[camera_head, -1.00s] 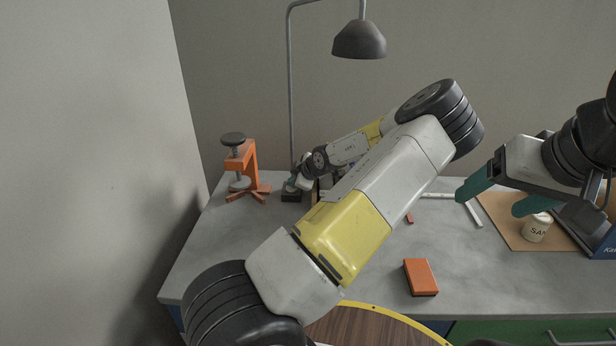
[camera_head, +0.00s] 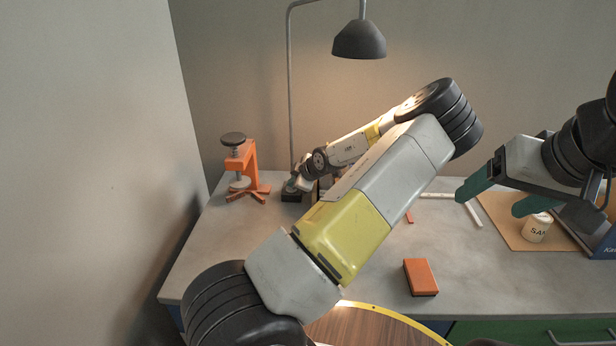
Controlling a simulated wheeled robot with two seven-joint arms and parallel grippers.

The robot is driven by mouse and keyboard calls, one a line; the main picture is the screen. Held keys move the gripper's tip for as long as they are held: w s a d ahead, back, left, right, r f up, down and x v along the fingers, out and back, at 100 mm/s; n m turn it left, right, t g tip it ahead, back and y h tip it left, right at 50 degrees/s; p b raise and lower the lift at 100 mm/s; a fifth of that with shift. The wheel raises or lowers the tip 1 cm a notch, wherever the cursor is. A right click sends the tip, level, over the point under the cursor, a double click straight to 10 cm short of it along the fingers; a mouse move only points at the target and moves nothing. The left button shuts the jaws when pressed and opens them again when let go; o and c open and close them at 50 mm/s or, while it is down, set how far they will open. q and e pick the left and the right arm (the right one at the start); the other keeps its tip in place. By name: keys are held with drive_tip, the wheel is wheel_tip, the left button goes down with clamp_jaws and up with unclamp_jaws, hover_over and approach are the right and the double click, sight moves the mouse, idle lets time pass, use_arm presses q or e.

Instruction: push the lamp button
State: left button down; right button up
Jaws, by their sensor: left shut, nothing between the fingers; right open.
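The lamp has a dark shade (camera_head: 360,40) hanging from a thin grey pole (camera_head: 290,100), and it casts warm light on the wall and on my arm. Its small dark base (camera_head: 291,196) stands on the bench at the back left. My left gripper (camera_head: 291,184) is shut and empty, with its tip down at the top of the base. The button itself is hidden under the fingertips, and I cannot tell whether they touch it. My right gripper (camera_head: 488,197) is open and empty above the right side of the bench.
An orange clamp (camera_head: 247,170) stands just left of the lamp base. An orange block (camera_head: 420,277) lies near the front edge of the grey bench (camera_head: 225,260). A labelled tin (camera_head: 536,228) stands on a brown board (camera_head: 508,232) at right. My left arm hides the middle.

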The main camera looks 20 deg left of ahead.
use_arm(q)
drive_tip(key=shift+r, duration=3.1)
